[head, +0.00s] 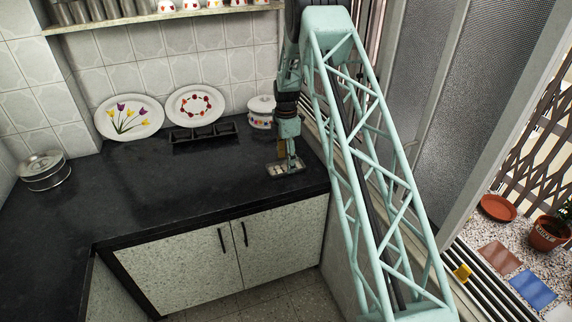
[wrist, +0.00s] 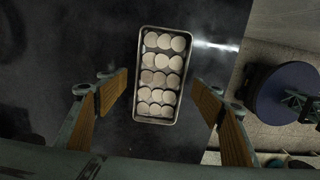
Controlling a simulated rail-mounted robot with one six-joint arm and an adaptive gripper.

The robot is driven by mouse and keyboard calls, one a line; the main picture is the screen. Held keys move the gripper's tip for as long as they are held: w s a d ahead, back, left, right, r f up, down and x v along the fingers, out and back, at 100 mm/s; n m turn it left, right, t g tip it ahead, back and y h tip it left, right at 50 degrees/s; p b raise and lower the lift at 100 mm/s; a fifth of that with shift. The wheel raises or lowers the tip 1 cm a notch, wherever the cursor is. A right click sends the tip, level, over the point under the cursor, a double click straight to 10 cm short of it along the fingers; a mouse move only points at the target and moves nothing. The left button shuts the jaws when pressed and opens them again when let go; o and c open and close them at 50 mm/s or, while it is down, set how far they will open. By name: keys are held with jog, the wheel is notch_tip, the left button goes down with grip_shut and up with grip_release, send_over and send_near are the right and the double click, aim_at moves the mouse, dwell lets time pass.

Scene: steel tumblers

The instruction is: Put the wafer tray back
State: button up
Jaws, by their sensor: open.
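The wafer tray (wrist: 139,100) is a small metal tray holding several pale round wafers. It lies on the dark counter, and in the head view the tray (head: 273,172) is near the counter's right end. My gripper (head: 288,160) points down over it. In the wrist view my gripper (wrist: 160,84) is open, with one wood-faced finger to each side of the tray's lower half and a gap on both sides. Nothing is held. Whether the fingertips are down at tray height I cannot tell.
A black divided rack (head: 203,133) stands at the wall, before two decorated plates (head: 130,118) (head: 195,106). A white lidded pot (head: 261,111) is near my arm. A shelf (head: 150,18) runs above. The counter's middle is clear.

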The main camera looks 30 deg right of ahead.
notch_tip(320, 180, up, 10)
dwell(0.6)
jog(key=shift+r, duration=0.15)
dwell(0.4)
